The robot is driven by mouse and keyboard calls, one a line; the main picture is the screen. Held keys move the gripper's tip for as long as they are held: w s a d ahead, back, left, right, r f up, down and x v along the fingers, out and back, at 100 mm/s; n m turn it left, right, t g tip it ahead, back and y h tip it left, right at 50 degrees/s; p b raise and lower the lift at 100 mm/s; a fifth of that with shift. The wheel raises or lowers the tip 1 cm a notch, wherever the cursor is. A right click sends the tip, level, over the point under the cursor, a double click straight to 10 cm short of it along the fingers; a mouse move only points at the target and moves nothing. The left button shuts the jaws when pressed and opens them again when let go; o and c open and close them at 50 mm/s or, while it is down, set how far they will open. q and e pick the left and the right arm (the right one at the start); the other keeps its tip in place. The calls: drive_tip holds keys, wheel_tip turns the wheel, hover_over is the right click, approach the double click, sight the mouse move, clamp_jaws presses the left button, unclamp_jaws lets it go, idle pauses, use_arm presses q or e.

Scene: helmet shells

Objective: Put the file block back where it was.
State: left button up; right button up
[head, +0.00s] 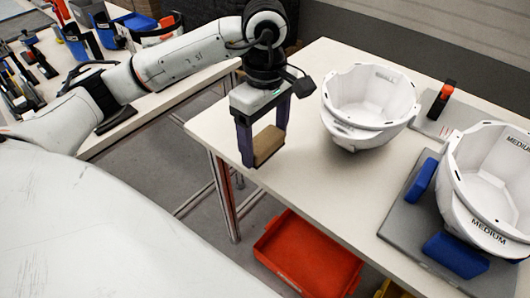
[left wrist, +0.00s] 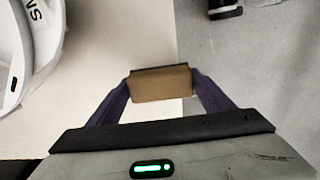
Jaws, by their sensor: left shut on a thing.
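The file block (head: 268,145) is a small brown block. My left gripper (head: 264,148) is shut on it, with a dark purple finger at each end of the block. In the head view the gripper points down near the left edge of the white table (head: 310,200). In the left wrist view the block (left wrist: 161,84) sits between the fingertips, partly over the tabletop and partly over the grey floor. I cannot tell how high it is above the table. My right gripper is not in view.
A white helmet shell (head: 368,100) stands right of the gripper. Another shell (head: 490,190), marked MEDIUM, rests on a grey base with blue blocks (head: 455,255). A black and orange tool (head: 442,98) stands behind. A red bin (head: 308,255) is below the table. The table's front left is clear.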

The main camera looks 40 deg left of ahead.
sight(265, 155)
use_arm(q)
drive_tip(key=shift+f, duration=2.2)
drive_tip(key=shift+f, duration=0.25)
drive_tip(key=o, duration=0.9)
drive_tip(key=shift+r, duration=0.1)
drive_tip(key=shift+o, duration=0.2)
wheel_tip(265, 155, up, 12)
drive_tip(key=shift+r+p, duration=0.2)
drive_tip(key=shift+p, duration=0.2)
